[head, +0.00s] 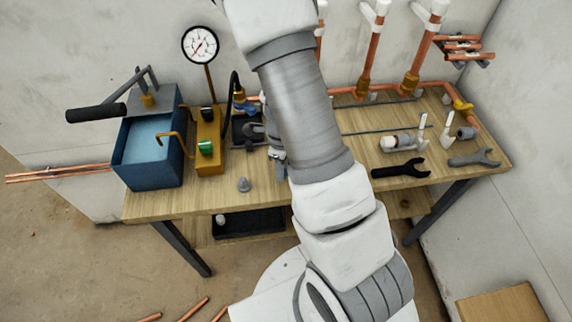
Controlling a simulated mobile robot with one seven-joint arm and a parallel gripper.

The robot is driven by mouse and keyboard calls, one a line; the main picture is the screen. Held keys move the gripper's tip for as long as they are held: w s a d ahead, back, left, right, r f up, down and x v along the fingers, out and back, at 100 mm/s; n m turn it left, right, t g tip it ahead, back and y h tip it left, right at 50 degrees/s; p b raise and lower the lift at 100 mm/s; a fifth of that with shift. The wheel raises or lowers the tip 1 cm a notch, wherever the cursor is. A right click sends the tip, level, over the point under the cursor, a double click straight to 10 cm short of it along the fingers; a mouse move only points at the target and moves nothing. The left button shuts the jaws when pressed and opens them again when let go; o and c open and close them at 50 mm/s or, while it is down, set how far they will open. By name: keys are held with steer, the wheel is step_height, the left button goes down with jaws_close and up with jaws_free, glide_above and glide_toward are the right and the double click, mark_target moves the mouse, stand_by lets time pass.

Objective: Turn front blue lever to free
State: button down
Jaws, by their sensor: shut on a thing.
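A blue lever (245,107) shows on a brass fitting at the back of the workbench, just left of my arm. I cannot tell whether it is the front one or which way it is set. My gripper (258,133) is partly hidden by my arm, low over the bench just in front of this blue part. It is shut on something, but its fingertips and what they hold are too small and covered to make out. Any other blue lever is hidden behind my arm.
A blue tank (150,152) with a black-handled pump lever and a yellow block (209,158) with a green knob stand at the left. A pressure gauge (200,46) rises behind. Copper pipes (372,50) stand along the wall.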

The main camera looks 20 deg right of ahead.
steer(key=shift+w+a+r+m+p, duration=0.1)
steer(key=shift+w+a+m+p, duration=0.2)
steer(key=shift+m+p, duration=0.4)
steer(key=shift+w+a+m+p, duration=0.3)
steer(key=shift+m+p, duration=0.2)
steer(key=shift+m, duration=0.3)
steer(key=shift+a, duration=0.1)
steer(key=c, duration=0.7)
jaws_free()
steer(key=shift+o, duration=0.2)
step_height(320, 180, up, 17)
steer(key=p, duration=0.5)
steer(key=shift+r, duration=0.15)
